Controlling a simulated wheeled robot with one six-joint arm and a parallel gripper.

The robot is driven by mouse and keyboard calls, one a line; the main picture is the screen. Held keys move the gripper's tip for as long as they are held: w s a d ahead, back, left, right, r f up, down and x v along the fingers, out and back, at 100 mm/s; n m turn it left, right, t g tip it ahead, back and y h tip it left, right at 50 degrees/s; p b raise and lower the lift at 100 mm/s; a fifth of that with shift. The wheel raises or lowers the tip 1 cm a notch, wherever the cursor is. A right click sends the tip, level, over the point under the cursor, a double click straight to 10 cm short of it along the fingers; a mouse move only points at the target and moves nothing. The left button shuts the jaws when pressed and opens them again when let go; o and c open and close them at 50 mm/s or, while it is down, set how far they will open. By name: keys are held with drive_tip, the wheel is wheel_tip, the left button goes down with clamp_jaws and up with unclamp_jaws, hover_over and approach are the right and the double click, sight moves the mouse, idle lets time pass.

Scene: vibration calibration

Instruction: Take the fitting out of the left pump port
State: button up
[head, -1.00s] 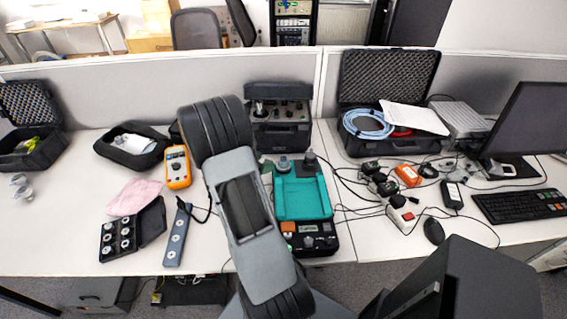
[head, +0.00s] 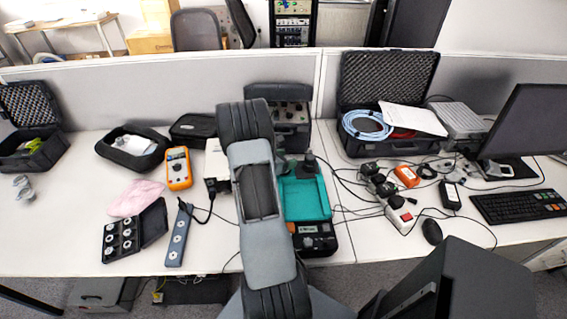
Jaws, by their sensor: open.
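A teal-topped device (head: 308,202), which looks like the pump, stands on the desk right of my arm. A dark upright port or fitting (head: 309,162) shows at its back right. The back left corner, where the left port seems to be, lies close against my arm's edge, and I cannot make out the fitting there. My arm covers the device's left side. My gripper is hidden behind my arm links, so its place relative to the port does not show.
Left lie an open black case of round fittings (head: 121,235), a grey strip (head: 178,236) and an orange multimeter (head: 178,168). Behind the pump is an open instrument case (head: 292,125). Right are cables, a power strip (head: 399,217) and a mouse (head: 432,231).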

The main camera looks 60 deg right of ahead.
drive_tip(key=shift+d+f, duration=0.1)
drive_tip(key=shift+d, duration=0.05)
drive_tip(key=shift+c, duration=0.4)
drive_tip(key=c, duration=1)
drive_tip(key=shift+o, duration=0.2)
